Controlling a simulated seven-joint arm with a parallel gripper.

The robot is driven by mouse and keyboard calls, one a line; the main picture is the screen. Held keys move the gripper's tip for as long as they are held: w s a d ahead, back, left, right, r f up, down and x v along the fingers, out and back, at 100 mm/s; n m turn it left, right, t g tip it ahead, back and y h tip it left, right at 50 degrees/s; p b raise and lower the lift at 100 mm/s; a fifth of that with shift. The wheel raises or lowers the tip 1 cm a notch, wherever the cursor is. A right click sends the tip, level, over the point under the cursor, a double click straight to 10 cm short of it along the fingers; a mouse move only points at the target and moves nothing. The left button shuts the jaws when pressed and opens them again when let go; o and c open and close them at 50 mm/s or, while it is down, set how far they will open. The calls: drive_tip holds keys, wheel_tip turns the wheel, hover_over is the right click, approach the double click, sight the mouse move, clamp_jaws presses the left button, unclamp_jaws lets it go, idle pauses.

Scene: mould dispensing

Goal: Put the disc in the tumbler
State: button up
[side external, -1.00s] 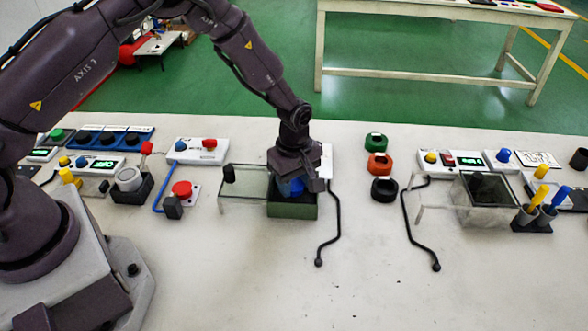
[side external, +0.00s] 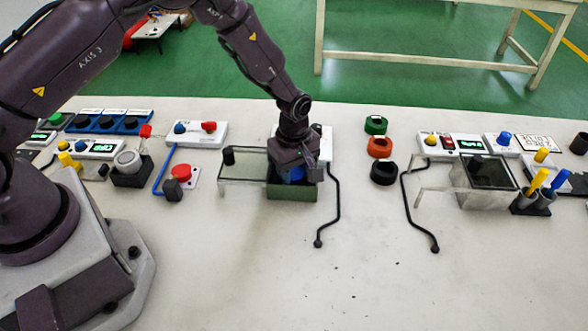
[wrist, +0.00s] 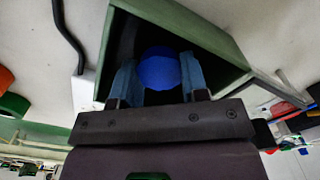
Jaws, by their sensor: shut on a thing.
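My gripper (wrist: 158,80) points down into an open green box (side external: 292,193) near the middle of the bench. Its fingers are shut on a round blue disc (wrist: 158,66), which sits between them inside the box walls in the wrist view. In the side view the fingers and disc are mostly hidden by the gripper body and box. A grey cup-like cylinder (side external: 128,158) stands in a black holder at the left, and a black cup-like cylinder (side external: 579,144) at the far right. I cannot tell which is the tumbler.
A clear-topped frame (side external: 243,165) adjoins the box's left. Bent black rods (side external: 335,205) lie to its right. Green, orange (side external: 379,147) and black rings stand further right, before a glass-topped box (side external: 490,172). Switch panels line the back. The front bench is clear.

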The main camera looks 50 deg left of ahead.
drive_tip(key=shift+f, duration=0.25)
drive_tip(key=o, duration=1)
drive_tip(key=shift+r, duration=3.5)
